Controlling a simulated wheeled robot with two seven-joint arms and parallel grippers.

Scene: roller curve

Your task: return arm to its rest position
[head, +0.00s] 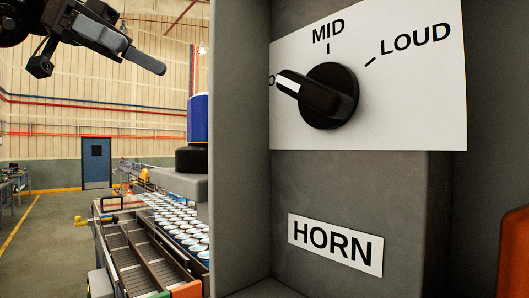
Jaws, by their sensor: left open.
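My left gripper (98,68) is at the top left of the head view, open and empty. It is apart from the grey panel box and its dial. The black rotary knob (332,95) sits on a white plate (420,110) marked MID and LOUD. Its pointer, with a white face, points left to a third label that is mostly hidden; only a round letter shows. A HORN label (335,245) is below it. My right gripper is not in view.
The box's grey side wall (238,150) stands between my left gripper and the knob. A blue and black cylinder (197,120) stands left of the box. A conveyor with several cans (175,222) runs behind. An orange part (514,255) is at the right edge.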

